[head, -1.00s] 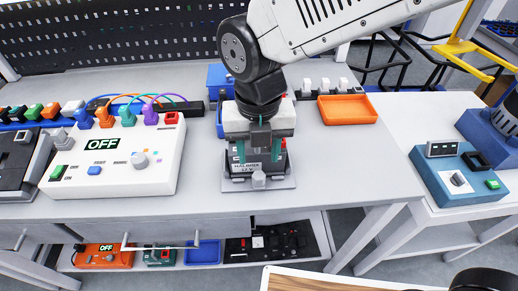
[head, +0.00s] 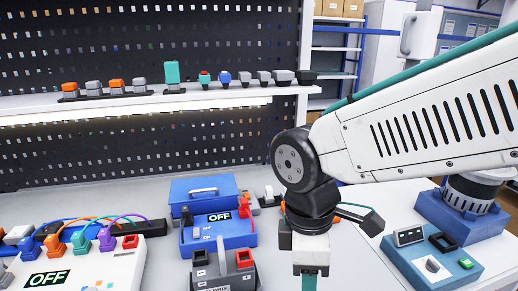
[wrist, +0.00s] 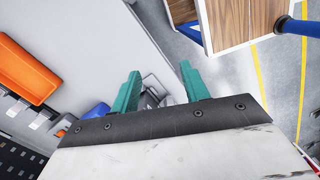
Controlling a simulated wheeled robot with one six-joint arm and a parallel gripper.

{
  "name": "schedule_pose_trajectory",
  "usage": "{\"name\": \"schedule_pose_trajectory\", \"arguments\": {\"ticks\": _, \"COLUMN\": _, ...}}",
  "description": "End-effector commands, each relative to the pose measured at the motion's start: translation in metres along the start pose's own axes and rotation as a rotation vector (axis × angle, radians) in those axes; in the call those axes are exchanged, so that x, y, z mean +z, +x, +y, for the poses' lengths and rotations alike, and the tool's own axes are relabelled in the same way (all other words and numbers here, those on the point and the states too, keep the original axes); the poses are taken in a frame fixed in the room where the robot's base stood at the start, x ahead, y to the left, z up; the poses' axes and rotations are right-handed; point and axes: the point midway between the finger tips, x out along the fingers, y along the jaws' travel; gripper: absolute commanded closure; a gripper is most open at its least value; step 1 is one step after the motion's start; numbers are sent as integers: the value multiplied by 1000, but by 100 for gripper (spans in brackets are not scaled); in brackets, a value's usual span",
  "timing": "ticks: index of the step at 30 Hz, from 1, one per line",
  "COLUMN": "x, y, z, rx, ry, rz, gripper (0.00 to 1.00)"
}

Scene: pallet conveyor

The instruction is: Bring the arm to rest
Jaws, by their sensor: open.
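My gripper (wrist: 160,85) shows in the wrist view with its two teal fingers spread apart and nothing held between them. In the head view my gripper (head: 312,284) points down above the bench at the lower edge, and its fingertips are cut off. My arm reaches in from the right. A dark grey device (head: 224,280) with a red and a dark terminal stands to the left of my gripper, apart from it in the picture. A blue unit with an OFF display (head: 218,232) stands behind that device.
A white panel with an OFF display (head: 95,272) and coloured cables is at lower left. A shelf (head: 140,103) with small parts runs along the perforated back wall. A blue-grey control box (head: 435,268) stands at right. An orange tray (wrist: 25,70) shows in the wrist view.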

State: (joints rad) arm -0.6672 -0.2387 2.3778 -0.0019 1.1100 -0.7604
Motion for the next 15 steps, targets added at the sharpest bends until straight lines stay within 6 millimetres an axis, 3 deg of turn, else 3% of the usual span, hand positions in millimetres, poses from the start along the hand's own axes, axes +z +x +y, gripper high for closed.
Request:
{"name": "schedule_pose_trajectory", "arguments": {"ticks": 1, "x": 24, "y": -6, "z": 1, "rx": 5, "ry": 193, "rz": 15, "gripper": 55}}
{"name": "schedule_pose_trajectory", "arguments": {"ticks": 6, "x": 103, "y": -19, "z": -7, "rx": 9, "ry": 865, "rz": 65, "gripper": 55}}
{"name": "schedule_pose_trajectory", "arguments": {"ticks": 9, "x": 140, "y": -23, "z": -17, "rx": 18, "ry": 1146, "rz": 104, "gripper": 55}}
{"name": "schedule_pose_trajectory", "arguments": {"ticks": 15, "x": 183, "y": -30, "z": -28, "rx": 67, "ry": 1366, "rz": 184, "gripper": 55}}
